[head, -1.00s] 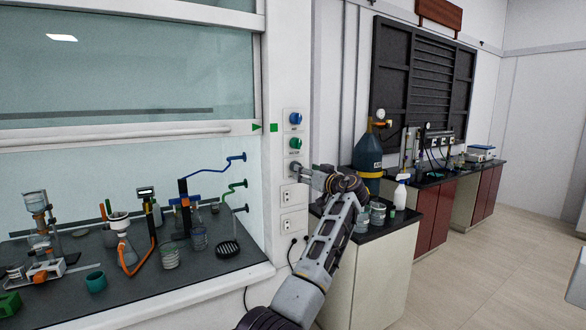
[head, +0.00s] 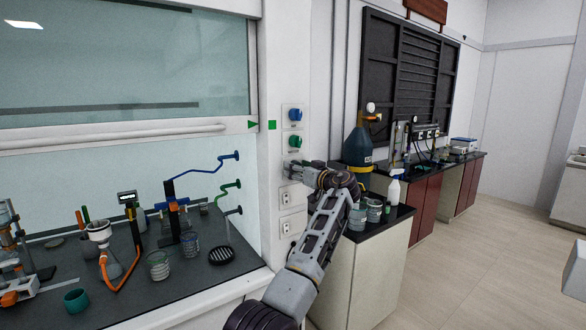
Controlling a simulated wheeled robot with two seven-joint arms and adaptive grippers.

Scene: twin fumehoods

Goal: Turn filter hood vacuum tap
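A tap panel on the white post of the fumehood carries a blue tap (head: 295,114) and, below it, a green tap (head: 295,141). My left gripper (head: 291,171) points left at the post, just below the green tap and above the sockets. Its fingertips are at or very near the panel, at the spot below the green tap. Any tap there is hidden by the gripper, so I cannot tell whether it touches or grips one. Its finger opening is too small to make out. My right gripper is not in view.
Wall sockets (head: 286,198) sit below my gripper. Left, the hood worktop (head: 205,285) holds glassware, a flask and a black round grid. Open floor lies to the right.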

